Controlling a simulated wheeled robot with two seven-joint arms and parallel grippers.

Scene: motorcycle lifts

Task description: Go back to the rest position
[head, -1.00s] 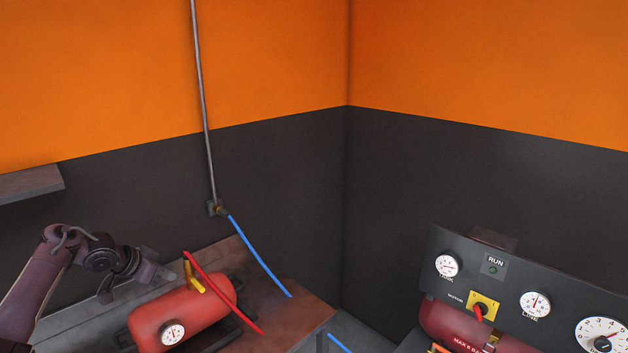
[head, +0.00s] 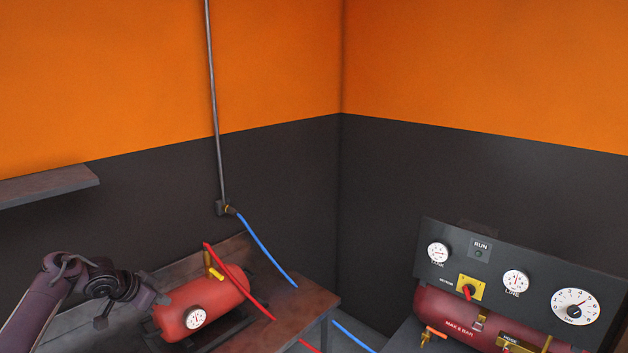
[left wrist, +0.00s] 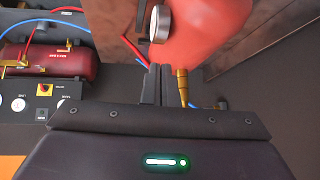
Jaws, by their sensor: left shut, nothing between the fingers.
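My left gripper (head: 158,298) is at the lower left of the head view, in front of the left end of a red air tank (head: 205,302) on the bench. Its fingers (left wrist: 157,84) are together and empty in the left wrist view. The red tank (left wrist: 205,30) with its gauge (left wrist: 160,23) fills the upper middle there, beyond the fingers. A brass fitting (left wrist: 182,88) shows just right of the fingertips; whether they touch it I cannot tell. My right gripper is in neither view.
The wooden bench (head: 318,297) carries the red tank, with a yellow valve lever (head: 214,271) and red hose (head: 240,288). A blue hose (head: 265,248) hangs from a wall pipe (head: 213,100). A dark gauge panel (head: 535,260) stands at right over a second red tank (head: 435,308). A shelf (head: 50,186) is at left.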

